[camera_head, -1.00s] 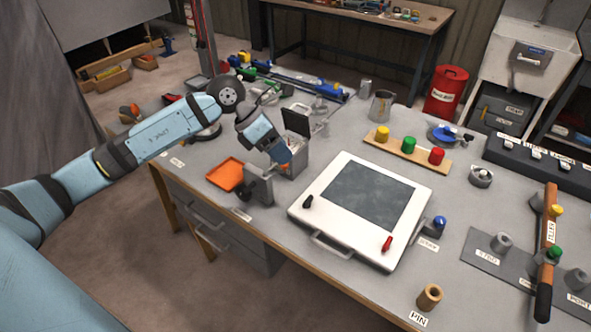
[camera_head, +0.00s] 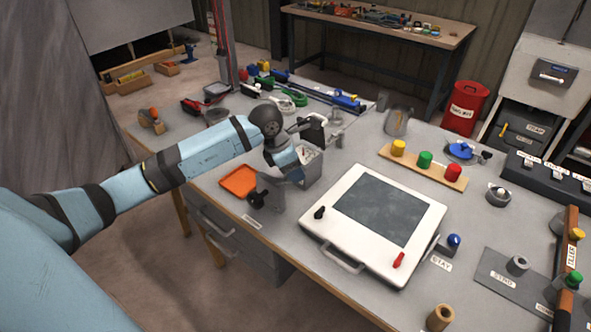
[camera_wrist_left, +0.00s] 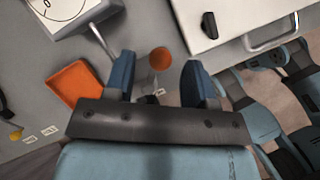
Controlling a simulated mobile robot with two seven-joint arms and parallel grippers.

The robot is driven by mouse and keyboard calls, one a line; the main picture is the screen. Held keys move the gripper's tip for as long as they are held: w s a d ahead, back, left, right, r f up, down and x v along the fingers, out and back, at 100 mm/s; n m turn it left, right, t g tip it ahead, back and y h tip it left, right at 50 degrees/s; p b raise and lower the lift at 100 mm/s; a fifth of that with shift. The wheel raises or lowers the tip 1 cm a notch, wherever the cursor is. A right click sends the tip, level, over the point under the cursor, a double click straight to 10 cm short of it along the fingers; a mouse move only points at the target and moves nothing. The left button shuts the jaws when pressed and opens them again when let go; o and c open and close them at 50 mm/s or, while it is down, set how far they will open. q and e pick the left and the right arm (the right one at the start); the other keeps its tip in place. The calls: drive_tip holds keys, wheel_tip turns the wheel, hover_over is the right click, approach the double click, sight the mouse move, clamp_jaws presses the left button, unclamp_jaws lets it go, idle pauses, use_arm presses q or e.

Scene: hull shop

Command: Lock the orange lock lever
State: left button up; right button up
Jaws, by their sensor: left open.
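An orange round knob (camera_wrist_left: 160,58) shows in the left wrist view, between and just beyond my finger tips; it looks like the end of the orange lock lever. A short grey stem shows below it. My left gripper (camera_wrist_left: 158,78) is open, with a blue finger on either side of the knob and gaps between. In the head view my left gripper (camera_head: 294,174) is low over the bench, by the grey bracket (camera_head: 268,192) with a black knob; it hides the lever there. I cannot tell whether the fingers touch anything. My right gripper is in neither view.
An orange tray (camera_head: 238,181) lies left of the bracket. A grey box (camera_head: 313,168) stands right behind the gripper. A white framed panel (camera_head: 325,232) with black and red handles lies to the right. The bench's front edge is close by.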

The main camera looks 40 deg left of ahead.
use_arm(q)
drive_tip(key=shift+w+d+f, duration=0.15)
drive_tip(key=shift+f, duration=0.5)
drive_tip(key=c, duration=0.9)
